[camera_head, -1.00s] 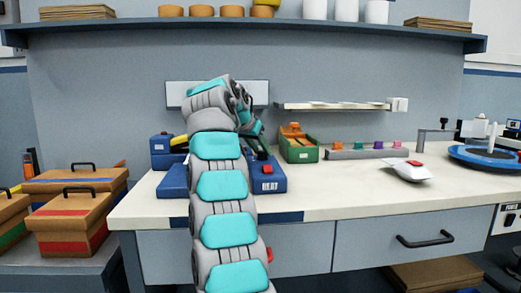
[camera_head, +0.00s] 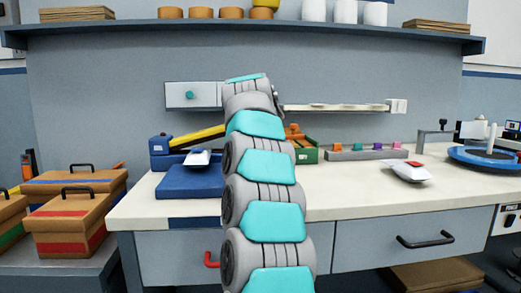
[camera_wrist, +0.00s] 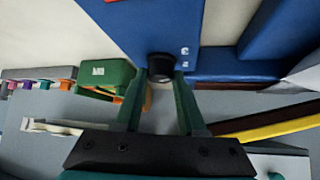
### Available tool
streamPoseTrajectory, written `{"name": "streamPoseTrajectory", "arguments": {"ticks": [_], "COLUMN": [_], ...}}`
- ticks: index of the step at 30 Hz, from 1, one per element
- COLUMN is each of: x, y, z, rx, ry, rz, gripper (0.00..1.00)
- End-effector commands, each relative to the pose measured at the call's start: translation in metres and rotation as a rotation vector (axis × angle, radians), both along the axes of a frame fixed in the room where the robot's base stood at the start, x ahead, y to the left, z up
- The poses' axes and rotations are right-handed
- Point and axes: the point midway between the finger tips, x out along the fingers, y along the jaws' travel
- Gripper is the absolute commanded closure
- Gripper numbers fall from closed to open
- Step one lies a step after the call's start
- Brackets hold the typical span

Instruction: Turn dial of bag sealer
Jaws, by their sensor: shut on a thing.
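The blue bag sealer (camera_head: 190,182) stands on the left of the worktop, with a raised yellow and dark bar (camera_head: 200,138). A white packet (camera_head: 197,158) lies on it. My arm covers its right part in the head view. In the wrist view the sealer's blue body (camera_wrist: 165,25) fills the top, with white marks beside a round black dial (camera_wrist: 161,66). My gripper (camera_wrist: 160,78) has its two green fingers on either side of the dial, shut on it at the fingertips. The gripper itself is hidden behind my arm in the head view.
A green box (camera_head: 307,154) stands just right of the sealer, partly behind my arm; it also shows in the wrist view (camera_wrist: 105,76). A grey strip with coloured blocks (camera_head: 365,152) and a white-and-red packet (camera_head: 408,171) lie farther right. The front middle worktop is clear.

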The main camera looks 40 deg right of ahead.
Motion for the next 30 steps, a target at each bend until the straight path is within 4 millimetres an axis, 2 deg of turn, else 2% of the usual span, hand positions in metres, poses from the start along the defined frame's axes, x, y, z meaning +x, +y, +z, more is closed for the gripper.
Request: {"name": "streamPoseTrajectory", "arguments": {"ticks": [13, 14, 15, 21, 30], "x": [-0.0006, -0.0006, -0.0006, -0.0006, -0.001], "y": [0.0004, 0.0004, 0.0004, 0.0005, 0.001], "z": [0.0006, 0.0006, 0.0006, 0.0003, 0.0008], "rx": [-0.001, -0.001, -0.001, 0.0, 0.0], "ry": [-0.002, -0.002, -0.002, -0.001, -0.001], "rz": [0.03, 0.03, 0.03, 0.03, 0.03], "gripper": [1.0, 0.58, 0.54, 0.31, 0.31]}}
